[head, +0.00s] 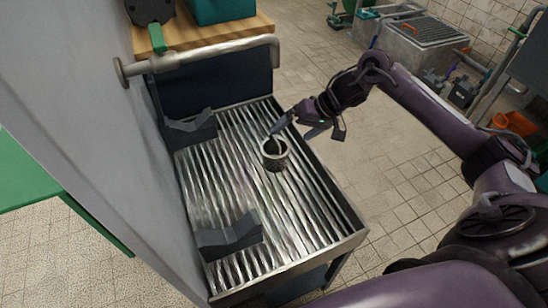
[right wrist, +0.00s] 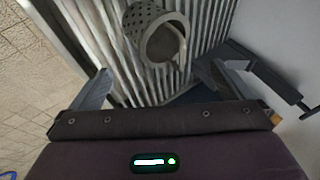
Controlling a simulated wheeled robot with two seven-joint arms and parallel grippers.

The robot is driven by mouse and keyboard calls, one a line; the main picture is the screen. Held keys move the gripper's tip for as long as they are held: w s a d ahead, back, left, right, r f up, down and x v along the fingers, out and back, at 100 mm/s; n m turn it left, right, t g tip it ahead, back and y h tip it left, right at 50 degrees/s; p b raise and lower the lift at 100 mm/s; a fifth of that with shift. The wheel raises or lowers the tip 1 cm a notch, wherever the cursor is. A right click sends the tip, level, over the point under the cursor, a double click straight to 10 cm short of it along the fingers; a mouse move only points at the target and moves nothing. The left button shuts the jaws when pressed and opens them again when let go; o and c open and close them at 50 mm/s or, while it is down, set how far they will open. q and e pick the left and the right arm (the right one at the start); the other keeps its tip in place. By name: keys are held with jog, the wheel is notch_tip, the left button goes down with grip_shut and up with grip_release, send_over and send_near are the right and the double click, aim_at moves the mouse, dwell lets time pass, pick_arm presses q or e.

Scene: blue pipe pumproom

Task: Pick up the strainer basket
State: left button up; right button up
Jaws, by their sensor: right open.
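The strainer basket (head: 275,161) is a small grey cup with a round open mouth. It stands on the ribbed metal tray (head: 305,222), right of the tray's middle. In the right wrist view the basket (right wrist: 139,19) shows a perforated wall and a pale rim, ahead of the fingers. My right gripper (head: 306,128) is open and empty. It is above and behind the basket, on its far right side, with one finger close to the rim in the head view. I cannot tell if they touch. My left gripper is not in view.
Two dark V-shaped brackets stand on the tray, one at the back left (head: 192,130) and one at the front (head: 229,237). A grey pipe rail (head: 215,54) crosses the back. A grey panel (head: 105,125) rises along the left.

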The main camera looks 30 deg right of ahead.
aim_at(281, 142)
jog(key=b+x, duration=0.1)
jog(key=x, duration=0.5)
jog(key=shift+w+a+f, duration=0.1)
jog(key=shift+a+f, duration=0.05)
jog(key=shift+f, duration=0.2)
jog(key=shift+w+a+f, duration=0.2)
jog(key=shift+f, duration=0.15)
jog(key=c, duration=0.9)
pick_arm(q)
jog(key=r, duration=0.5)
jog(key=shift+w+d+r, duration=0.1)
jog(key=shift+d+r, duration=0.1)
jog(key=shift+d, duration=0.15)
pick_arm(e)
jog(key=shift+s, duration=0.15)
jog(key=c, duration=0.6)
jog(key=shift+o, duration=0.2)
